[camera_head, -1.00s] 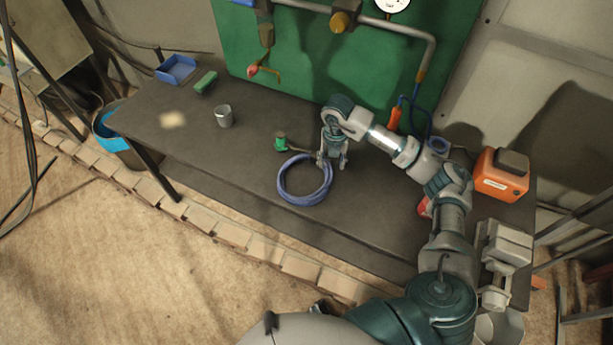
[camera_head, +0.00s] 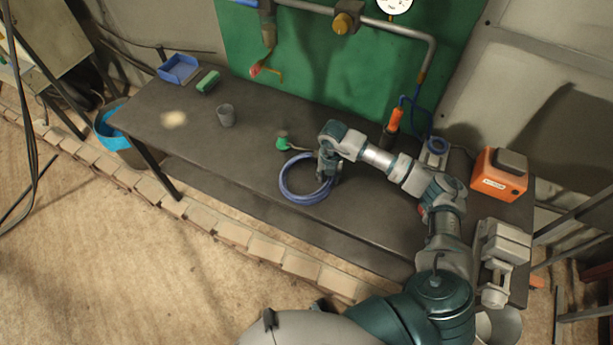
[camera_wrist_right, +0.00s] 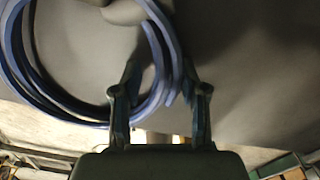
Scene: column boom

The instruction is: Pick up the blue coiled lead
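The blue coiled lead (camera_head: 290,192) lies as a ring on the dark table, near its middle. My right gripper (camera_head: 327,177) points down at the right side of the coil. In the right wrist view, the coil (camera_wrist_right: 75,110) fills the left, and its right strands pass between the two fingers of my right gripper (camera_wrist_right: 160,85). The fingers stand apart, with space on the right of the strands. My left gripper is not in view.
A green-headed tool (camera_head: 283,144) lies just behind the coil. A grey cup (camera_head: 226,115), a green block (camera_head: 208,82) and a blue tray (camera_head: 178,69) stand to the left. An orange box (camera_head: 499,175) stands at the right. The green panel (camera_head: 330,70) with pipes rises behind.

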